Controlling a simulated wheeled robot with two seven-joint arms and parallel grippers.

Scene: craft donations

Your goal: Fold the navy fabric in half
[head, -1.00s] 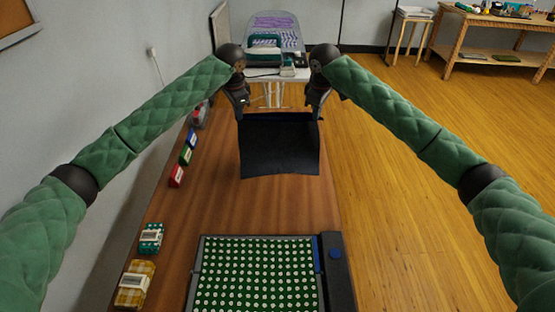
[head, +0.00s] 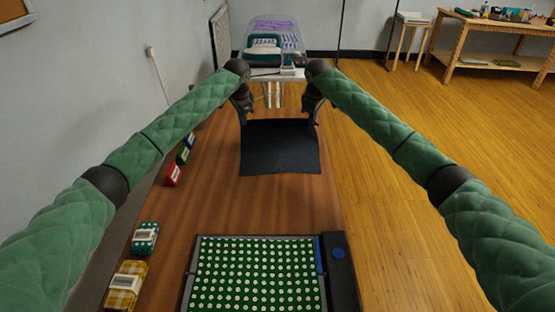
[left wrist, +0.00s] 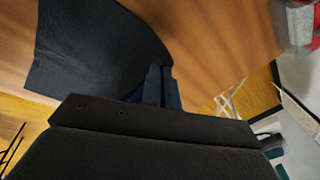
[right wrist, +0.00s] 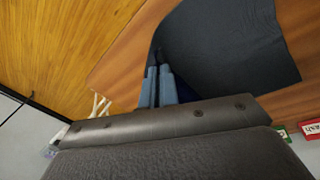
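The navy fabric (head: 280,155) lies on the wooden table beyond the dotted tray, its far edge between my two grippers. It looks dark slate, with a bluer patch beside the fingers in the wrist views. My left gripper (head: 243,120) is at the far left corner; in the left wrist view its fingers (left wrist: 160,80) are close together on the corner of the fabric (left wrist: 95,50). My right gripper (head: 313,120) is at the far right corner; in the right wrist view its fingers (right wrist: 157,78) are closed together on the corner of the fabric (right wrist: 225,45).
A tray with green dotted cloth (head: 260,238) lies nearer on the table (head: 225,205). Teal (head: 145,238) and yellow checked bundles (head: 126,285) and small red, green and blue labelled items (head: 173,174) line the left edge. A clear bin (head: 275,30) stands beyond the table.

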